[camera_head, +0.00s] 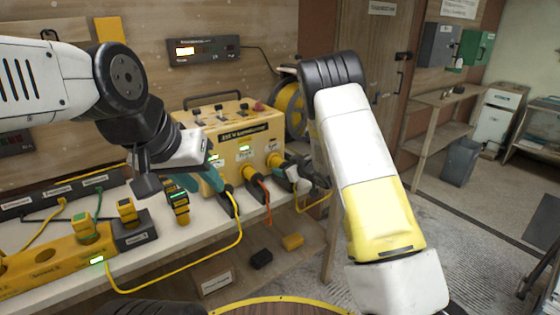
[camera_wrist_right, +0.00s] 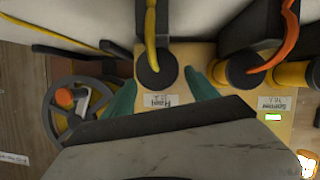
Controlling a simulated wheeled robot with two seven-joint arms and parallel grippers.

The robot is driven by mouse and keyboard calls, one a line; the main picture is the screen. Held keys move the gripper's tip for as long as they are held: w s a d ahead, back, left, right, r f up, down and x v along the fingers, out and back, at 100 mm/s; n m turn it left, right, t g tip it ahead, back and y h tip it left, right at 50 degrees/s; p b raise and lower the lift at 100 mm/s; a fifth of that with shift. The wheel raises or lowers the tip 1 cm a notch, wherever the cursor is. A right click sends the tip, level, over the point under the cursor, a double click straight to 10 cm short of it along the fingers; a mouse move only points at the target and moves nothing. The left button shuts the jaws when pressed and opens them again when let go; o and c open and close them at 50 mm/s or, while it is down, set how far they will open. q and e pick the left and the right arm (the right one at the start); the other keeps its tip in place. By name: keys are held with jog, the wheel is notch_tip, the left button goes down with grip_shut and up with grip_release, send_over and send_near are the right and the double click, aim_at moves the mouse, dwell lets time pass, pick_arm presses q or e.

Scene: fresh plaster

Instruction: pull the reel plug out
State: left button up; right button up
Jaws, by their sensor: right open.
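The reel plug is a black round plug with a yellow cable, seated at the rightmost socket of the yellow supply box (camera_head: 240,150). In the right wrist view the reel plug (camera_wrist_right: 155,72) is by the label reading Reel. My right gripper (camera_wrist_right: 160,82) is open there, its teal fingers on either side of the plug, with gaps visible. In the head view my right arm partly hides this area. My left gripper (camera_head: 208,183) is open, with teal fingers in front of the box's left side; nothing is visibly held.
A middle plug with an orange cable (camera_head: 265,195) sits beside the reel plug. The cable reel (camera_head: 290,110) stands behind the box. Yellow-black plugs (camera_head: 178,208) and a yellow socket strip (camera_head: 50,262) occupy the left bench.

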jog(key=x, duration=0.5)
jog(key=shift+d, duration=0.1)
grip_shut()
